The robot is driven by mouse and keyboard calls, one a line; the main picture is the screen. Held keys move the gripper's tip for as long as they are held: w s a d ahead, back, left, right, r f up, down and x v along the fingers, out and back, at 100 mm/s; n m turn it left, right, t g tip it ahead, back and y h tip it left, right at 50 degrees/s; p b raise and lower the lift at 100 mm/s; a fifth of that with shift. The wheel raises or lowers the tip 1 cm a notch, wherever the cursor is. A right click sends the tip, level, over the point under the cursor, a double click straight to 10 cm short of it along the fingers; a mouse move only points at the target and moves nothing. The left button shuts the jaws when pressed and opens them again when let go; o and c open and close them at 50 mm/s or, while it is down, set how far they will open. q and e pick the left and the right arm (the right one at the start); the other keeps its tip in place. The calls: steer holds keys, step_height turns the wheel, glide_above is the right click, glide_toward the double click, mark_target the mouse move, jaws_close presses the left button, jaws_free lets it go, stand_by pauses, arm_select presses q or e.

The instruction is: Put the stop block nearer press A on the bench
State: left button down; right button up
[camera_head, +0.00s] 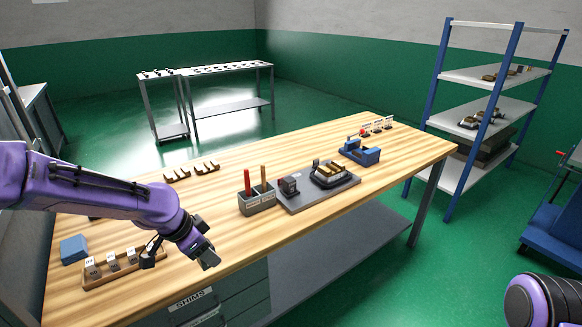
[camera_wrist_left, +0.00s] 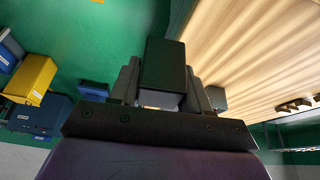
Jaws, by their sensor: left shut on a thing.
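My left gripper (camera_head: 205,253) is over the front edge of the wooden bench (camera_head: 225,222), shut on a dark block. In the left wrist view the dark block (camera_wrist_left: 165,68) sits between the fingers of the left gripper (camera_wrist_left: 160,98), with green floor on one side and the bench top on the other. I take it to be a stop block; no label on it is readable. A grey plate (camera_head: 290,202) on the bench carries a dark block (camera_head: 288,186) and a fixture (camera_head: 335,174). I cannot tell which thing is press A. My right gripper is out of view.
A wooden rack (camera_head: 97,281) with white-labelled pieces and a blue block (camera_head: 73,248) are at the bench's left end. A grey holder (camera_head: 257,205) with upright handles stands beside the plate. A blue vise-like tool (camera_head: 360,151) is farther right. Bare wood lies between the rack and holder.

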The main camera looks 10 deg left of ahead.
arm_select(q)
steer(key=a+r, duration=0.1)
steer(key=s+a+r+m, duration=0.1)
steer(key=shift+a, duration=0.3)
steer(key=w+f, duration=0.3)
steer(key=w, duration=0.1)
steer(key=w+a+f, duration=0.1)
steer(key=w+f, duration=0.2)
steer(key=w, duration=0.1)
steer(key=w+a+f, duration=0.1)
steer(key=w+f, duration=0.1)
steer(key=w, duration=0.3)
steer(key=shift+f, duration=0.4)
steer(key=shift+w+a+f, duration=0.1)
steer(key=shift+w+f, duration=0.15)
steer(key=shift+f, duration=0.05)
step_height(320, 180, down, 3)
steer(key=shift+w+f+p, duration=0.1)
steer(key=shift+w+p, duration=0.05)
steer(key=shift+p, duration=0.2)
steer(key=shift+f, duration=0.25)
steer(key=c, duration=0.5)
jaws_free()
